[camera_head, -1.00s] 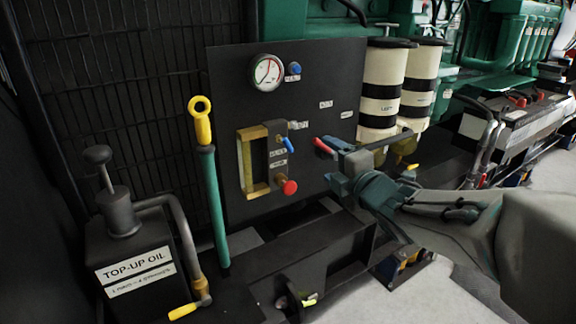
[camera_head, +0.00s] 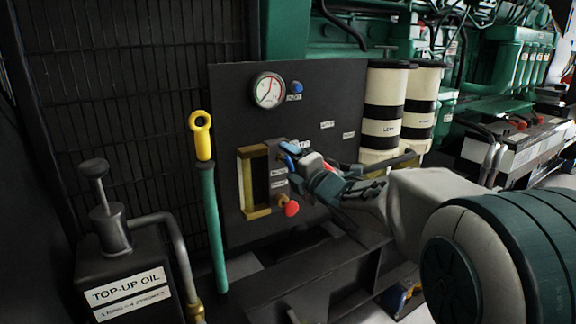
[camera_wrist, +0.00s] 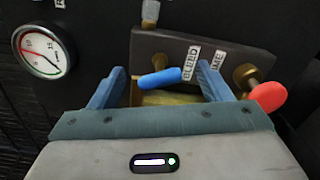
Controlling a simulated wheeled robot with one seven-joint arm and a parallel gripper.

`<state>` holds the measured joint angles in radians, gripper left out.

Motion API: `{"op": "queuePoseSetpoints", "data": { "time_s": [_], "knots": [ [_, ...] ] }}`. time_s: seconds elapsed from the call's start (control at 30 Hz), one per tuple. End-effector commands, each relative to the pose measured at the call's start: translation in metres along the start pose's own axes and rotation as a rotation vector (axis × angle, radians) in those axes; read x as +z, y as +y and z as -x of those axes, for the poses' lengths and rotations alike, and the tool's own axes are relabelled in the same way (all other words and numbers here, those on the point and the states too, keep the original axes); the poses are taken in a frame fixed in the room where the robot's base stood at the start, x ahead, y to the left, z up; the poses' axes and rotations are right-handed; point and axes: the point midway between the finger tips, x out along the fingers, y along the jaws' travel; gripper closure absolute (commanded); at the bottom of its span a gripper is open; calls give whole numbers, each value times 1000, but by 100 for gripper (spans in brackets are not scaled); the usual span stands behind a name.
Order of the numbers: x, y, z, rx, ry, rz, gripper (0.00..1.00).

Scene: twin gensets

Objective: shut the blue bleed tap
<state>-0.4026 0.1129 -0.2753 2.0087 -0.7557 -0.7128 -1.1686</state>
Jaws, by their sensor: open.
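The blue bleed tap (camera_wrist: 161,78) is a short blue lever on a brass stem, beside a label reading BLEED on a dark block. In the wrist view it lies crosswise between the two fingers of my open gripper (camera_wrist: 160,70), with a gap to each fingertip. No contact shows. In the head view my gripper (camera_head: 291,154) is at the dark block on the black panel and largely hides the tap, of which at most a small blue bit shows.
A red knob (camera_wrist: 268,96) sits close right of my gripper in the wrist view. A brass-framed sight glass (camera_head: 249,183), a gauge (camera_head: 268,90) and a small blue knob (camera_head: 297,87) are on the panel. A yellow-topped green lever (camera_head: 208,195) stands left; white filter canisters (camera_head: 382,128) stand right.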

Motion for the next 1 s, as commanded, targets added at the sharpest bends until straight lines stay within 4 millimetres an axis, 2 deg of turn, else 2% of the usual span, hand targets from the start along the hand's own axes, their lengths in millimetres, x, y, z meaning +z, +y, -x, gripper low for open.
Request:
{"op": "queuePoseSetpoints", "data": {
  "time_s": [0.2, 0.47, 0.5, 0.63, 0.67, 1.0],
  "knots": [
    [0, 0, -16, 1, 0, -1, 29],
    [0, 0, -18, 1, 0, -2, 29],
    [0, 0, -18, 1, 0, -2, 31],
    [0, 0, -17, 1, 0, -1, 68],
    [0, 0, -17, 1, 0, -1, 71],
    [1, 0, -17, 1, -1, -37, 71]
  ]
}}
